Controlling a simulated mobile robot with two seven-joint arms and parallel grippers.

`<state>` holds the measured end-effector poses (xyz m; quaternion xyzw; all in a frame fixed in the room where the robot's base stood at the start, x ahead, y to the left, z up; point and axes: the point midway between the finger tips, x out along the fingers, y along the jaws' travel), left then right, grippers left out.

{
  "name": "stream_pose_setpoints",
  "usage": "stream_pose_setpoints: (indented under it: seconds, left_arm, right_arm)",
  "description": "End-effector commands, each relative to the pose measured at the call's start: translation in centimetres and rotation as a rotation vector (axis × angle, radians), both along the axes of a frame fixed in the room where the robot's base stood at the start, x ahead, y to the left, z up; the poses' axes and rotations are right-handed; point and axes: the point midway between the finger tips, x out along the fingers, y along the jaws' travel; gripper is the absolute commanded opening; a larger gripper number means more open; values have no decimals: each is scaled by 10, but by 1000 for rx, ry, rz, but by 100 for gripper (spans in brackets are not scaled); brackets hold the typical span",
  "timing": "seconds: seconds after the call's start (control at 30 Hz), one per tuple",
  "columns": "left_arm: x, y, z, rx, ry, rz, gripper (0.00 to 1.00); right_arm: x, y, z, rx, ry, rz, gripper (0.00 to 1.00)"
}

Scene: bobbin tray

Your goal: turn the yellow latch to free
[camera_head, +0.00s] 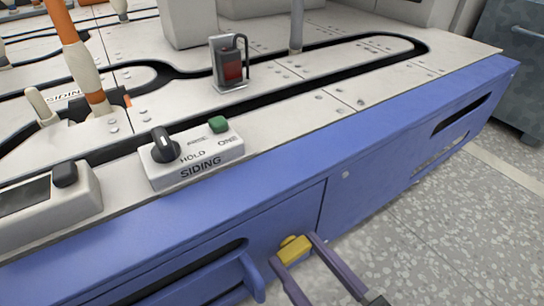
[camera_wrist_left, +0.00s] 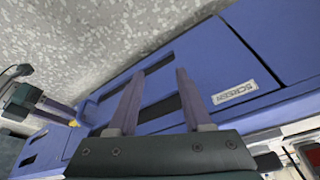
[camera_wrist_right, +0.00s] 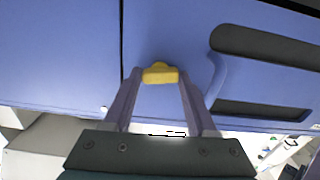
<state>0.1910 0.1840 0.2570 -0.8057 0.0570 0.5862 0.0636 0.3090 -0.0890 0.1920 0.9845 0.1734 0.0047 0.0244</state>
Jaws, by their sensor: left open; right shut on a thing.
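The yellow latch (camera_head: 294,250) sits on the blue front panel of the cabinet, low in the middle of the head view. It also shows in the right wrist view (camera_wrist_right: 160,73) as a short bar lying across, close to a panel seam. My right gripper (camera_wrist_right: 160,76) is shut on the latch, one finger at each end. The fingers partly hide the latch's ends.
A blue handle (camera_head: 252,276) stands out from the panel just left of the latch. Above is a bobbin track top (camera_head: 330,97) with a SIDING switch box (camera_head: 195,160). Speckled floor (camera_head: 440,215) lies open to the right.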

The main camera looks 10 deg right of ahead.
Motion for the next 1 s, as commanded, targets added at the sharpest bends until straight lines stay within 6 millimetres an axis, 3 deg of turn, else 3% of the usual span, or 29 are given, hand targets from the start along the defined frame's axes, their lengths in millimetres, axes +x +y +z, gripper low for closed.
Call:
stream_pose_setpoints:
  seconds: [1.0]
  left_arm:
    - [0,-2,0,-7,0,5,50]
  right_arm:
    - [-1,0,-2,-900,-321,-1,2]
